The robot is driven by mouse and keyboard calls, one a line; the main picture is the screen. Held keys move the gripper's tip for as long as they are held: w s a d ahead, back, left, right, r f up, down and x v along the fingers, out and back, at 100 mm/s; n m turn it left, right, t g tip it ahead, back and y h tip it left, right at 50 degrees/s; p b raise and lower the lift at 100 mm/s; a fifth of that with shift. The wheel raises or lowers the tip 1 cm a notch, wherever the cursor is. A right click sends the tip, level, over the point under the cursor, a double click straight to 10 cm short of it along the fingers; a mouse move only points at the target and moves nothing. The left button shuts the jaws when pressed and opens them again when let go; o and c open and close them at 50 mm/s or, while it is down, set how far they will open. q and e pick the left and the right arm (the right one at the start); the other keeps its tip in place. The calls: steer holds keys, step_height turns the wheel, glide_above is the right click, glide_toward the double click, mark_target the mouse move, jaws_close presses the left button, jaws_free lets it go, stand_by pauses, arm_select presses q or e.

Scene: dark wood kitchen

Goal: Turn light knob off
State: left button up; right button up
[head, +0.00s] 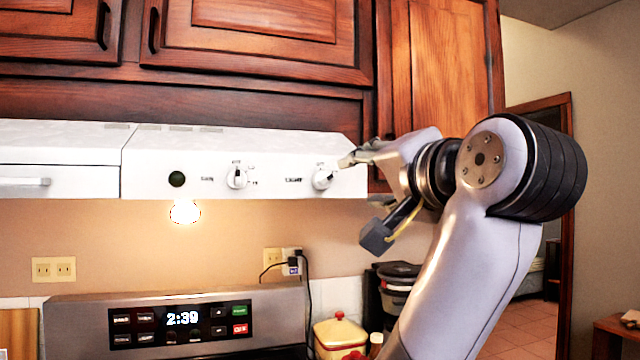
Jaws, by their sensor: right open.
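The light knob (322,178) is the right one of two white knobs on the front of the white range hood (150,182), beside a small printed label. My right gripper (362,200) is open in front of the hood's right end. Its upper finger reaches close to the right side of the light knob; I cannot tell whether it touches. Its other finger hangs lower, below the hood edge. A lit bulb (185,212) glows under the hood. My left gripper is not in view.
A second knob (237,177) sits further left on the hood. Wooden cabinets (255,40) are right above. Below are a stove panel (180,320) with a clock, a wall outlet with plugged cords (290,262), and a yellow lidded pot (340,333). A doorway opens at the right.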

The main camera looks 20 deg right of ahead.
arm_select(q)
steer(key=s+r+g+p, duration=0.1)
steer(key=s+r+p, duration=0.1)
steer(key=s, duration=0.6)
arm_select(e)
steer(key=p, duration=0.1)
glide_toward(328, 179)
steer(key=w, duration=0.2)
steer(key=w+p, duration=0.2)
steer(key=w, duration=0.2)
steer(key=shift+w, duration=0.15)
steer(key=shift+w+a+p, duration=0.15)
steer(key=shift+w+p, duration=0.15)
steer(key=shift+w, duration=1)
steer(key=shift+w+f, duration=0.1)
steer(key=c, duration=0.7)
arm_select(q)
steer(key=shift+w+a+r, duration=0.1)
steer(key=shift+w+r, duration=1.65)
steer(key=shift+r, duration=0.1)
arm_select(e)
jaws_close()
